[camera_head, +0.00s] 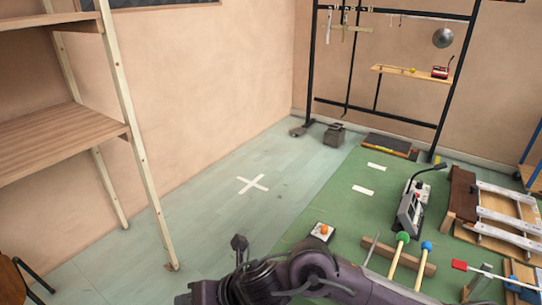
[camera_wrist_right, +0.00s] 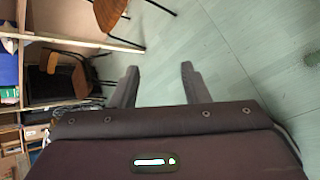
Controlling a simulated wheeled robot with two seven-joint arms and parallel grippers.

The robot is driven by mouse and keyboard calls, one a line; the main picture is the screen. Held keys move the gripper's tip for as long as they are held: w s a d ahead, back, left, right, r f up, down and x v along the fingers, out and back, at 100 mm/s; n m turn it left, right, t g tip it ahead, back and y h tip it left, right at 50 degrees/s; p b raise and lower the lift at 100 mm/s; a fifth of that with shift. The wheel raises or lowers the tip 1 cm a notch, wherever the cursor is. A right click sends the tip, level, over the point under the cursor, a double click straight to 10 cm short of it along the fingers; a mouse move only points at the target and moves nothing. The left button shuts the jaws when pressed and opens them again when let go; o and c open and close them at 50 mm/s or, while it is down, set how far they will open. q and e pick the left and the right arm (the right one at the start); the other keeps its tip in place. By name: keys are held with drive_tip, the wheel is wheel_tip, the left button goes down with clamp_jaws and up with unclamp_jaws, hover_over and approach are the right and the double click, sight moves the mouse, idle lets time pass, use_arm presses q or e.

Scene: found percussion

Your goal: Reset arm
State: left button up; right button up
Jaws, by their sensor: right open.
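My right arm reaches in along the bottom of the head view, over the floor and the near edge of the green mat (camera_head: 310,215). In the right wrist view, my right gripper (camera_wrist_right: 158,70) has its two dark fingers spread apart with nothing between them. The floor lies beyond the fingers, and they touch no object there. My left gripper is not in the head view.
A wooden shelf (camera_head: 60,140) stands at left. A black rack (camera_head: 385,115) with hanging items stands at the back. On the mat at right are mallets (camera_head: 402,240), a grey device (camera_head: 411,212) and a bar instrument (camera_head: 505,213). The wrist view shows chairs (camera_wrist_right: 108,12). Floor around the white cross (camera_head: 252,184) is clear.

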wheel_tip(320, 180, up, 4)
drive_tip(key=m+t+y, duration=0.1)
drive_tip(key=m+t, duration=0.2)
drive_tip(key=m, duration=0.4)
drive_tip(key=w+d+f+m+t+h, duration=0.25)
drive_tip(key=d+m+h, duration=0.25)
drive_tip(key=d+m, duration=1)
drive_tip(key=s+d+f+m+g+h, duration=0.3)
drive_tip(key=s+d+f+m, duration=0.25)
drive_tip(key=d+m, duration=0.35)
drive_tip(key=s+d+f+m+g+h, duration=0.2)
drive_tip(key=s+d+f+m, duration=0.2)
drive_tip(key=s+d+m, duration=0.45)
wheel_tip(320, 180, down, 30)
drive_tip(key=d+n+g+p, duration=0.1)
drive_tip(key=d+n+p, duration=0.1)
drive_tip(key=s+d+f, duration=0.1)
drive_tip(key=s+f, duration=0.6)
drive_tip(key=s, duration=0.2)
drive_tip(key=s+d+f+g+p, duration=0.1)
drive_tip(key=s+d+f, duration=0.1)
drive_tip(key=s+f, duration=0.5)
drive_tip(key=s, duration=0.3)
drive_tip(key=shift+s+f+h, duration=0.15)
drive_tip(key=shift+f+h, duration=0.15)
drive_tip(key=shift+n+g, duration=0.25)
